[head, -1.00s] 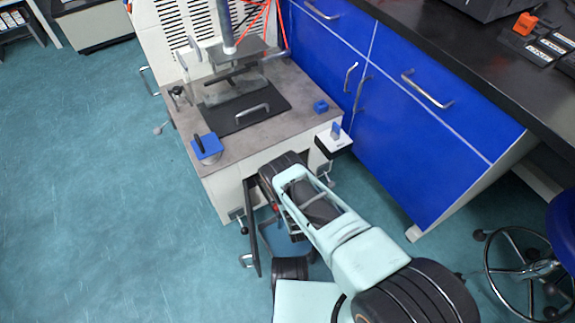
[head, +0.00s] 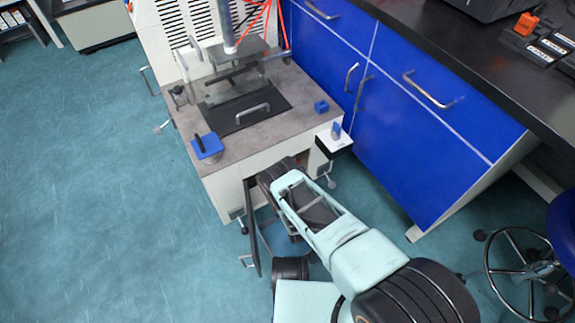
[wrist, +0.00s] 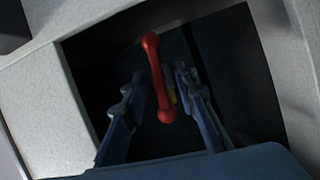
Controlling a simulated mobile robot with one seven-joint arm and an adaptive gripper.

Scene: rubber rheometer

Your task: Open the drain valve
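The drain valve has a red lever handle (wrist: 158,80) with rounded ends, standing nearly upright and slightly tilted in the wrist view. A small brass-coloured part (wrist: 172,95) shows just behind its lower end. My gripper (wrist: 158,73) is open, with one finger on each side of the red handle. In the head view my arm reaches into the front of the rheometer cabinet (head: 225,195), and the valve and fingertips are hidden there.
The valve sits in a dark recess with pale walls (wrist: 75,100). An open cabinet door (head: 252,225) stands left of my arm. Blue drawers (head: 430,150) and a black counter (head: 490,75) are on the right. The floor at left is free.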

